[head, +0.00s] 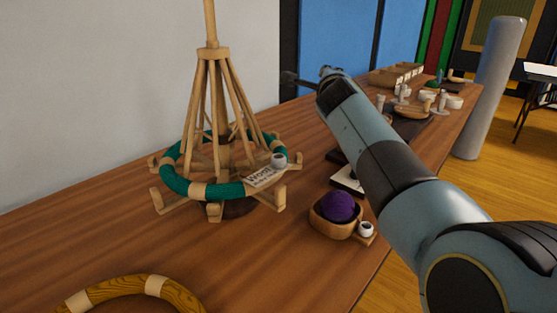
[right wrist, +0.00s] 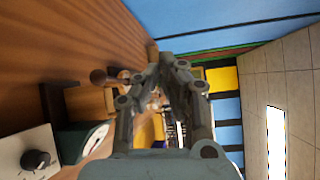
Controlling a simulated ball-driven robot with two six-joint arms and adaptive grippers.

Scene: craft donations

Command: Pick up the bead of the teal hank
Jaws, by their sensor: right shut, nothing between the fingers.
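The teal hank (head: 190,188) lies as a ring around the wooden swift (head: 212,110), with pale bands on it. A small white bead (head: 278,160) with a dark hole sits at the hank's right side, by a lettered card tag (head: 262,178). My right arm reaches in from the right. Its gripper (head: 292,78) is beyond and above the bead, apart from it, partly hidden by the wrist. In the right wrist view the right gripper (right wrist: 165,62) is shut and empty. The bead cannot be made out there. My left gripper is not in view.
A wooden bowl (head: 325,221) holds a purple ball (head: 339,206), with another white bead (head: 366,228) on a tag beside it. A yellow hank (head: 180,292) lies at front left. Cups, a tray and wooden boxes (head: 390,76) crowd the far table end.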

